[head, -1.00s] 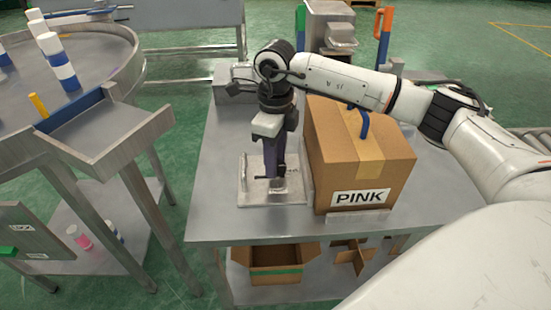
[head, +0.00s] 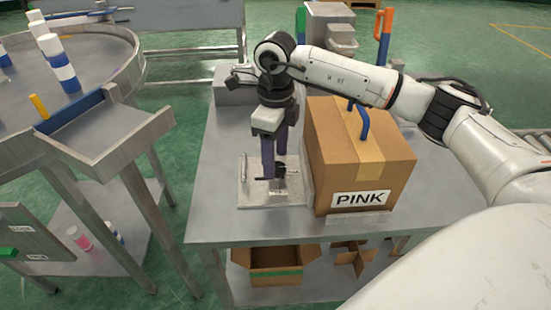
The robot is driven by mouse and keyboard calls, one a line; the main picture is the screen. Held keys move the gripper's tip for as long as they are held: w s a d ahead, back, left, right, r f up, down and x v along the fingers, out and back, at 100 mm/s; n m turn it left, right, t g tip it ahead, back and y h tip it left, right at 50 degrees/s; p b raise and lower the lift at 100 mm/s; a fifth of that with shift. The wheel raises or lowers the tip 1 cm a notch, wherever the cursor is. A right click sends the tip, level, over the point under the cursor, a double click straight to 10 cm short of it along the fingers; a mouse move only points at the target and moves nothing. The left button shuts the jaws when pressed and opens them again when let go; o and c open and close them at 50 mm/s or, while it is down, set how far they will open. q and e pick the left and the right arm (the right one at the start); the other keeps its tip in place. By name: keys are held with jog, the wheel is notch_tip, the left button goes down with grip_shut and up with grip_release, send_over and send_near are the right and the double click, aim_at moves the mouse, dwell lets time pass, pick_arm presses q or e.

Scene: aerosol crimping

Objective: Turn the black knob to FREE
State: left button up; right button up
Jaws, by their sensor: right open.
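A small black knob (head: 269,174) sits on a metal fixture plate (head: 249,197) on the grey table. A small light label (head: 279,193) is on the fixture in front of it, too small to read. My right gripper (head: 273,167) points down above the fixture, with its purple fingers apart and open. The fingertips are just above or beside the knob; I cannot tell whether they touch it. The knob is partly hidden by the fingers. My left gripper is not in view.
A cardboard box marked PINK (head: 359,165) stands close to the right of the gripper. A grey metal block (head: 230,92) is behind at the left. A round table (head: 110,50) with bottles and a chute (head: 105,130) lie to the left. The table's front left is clear.

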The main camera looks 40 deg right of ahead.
notch_tip(320, 180, up, 9)
dwell(0.3)
jog(key=shift+f, duration=0.15)
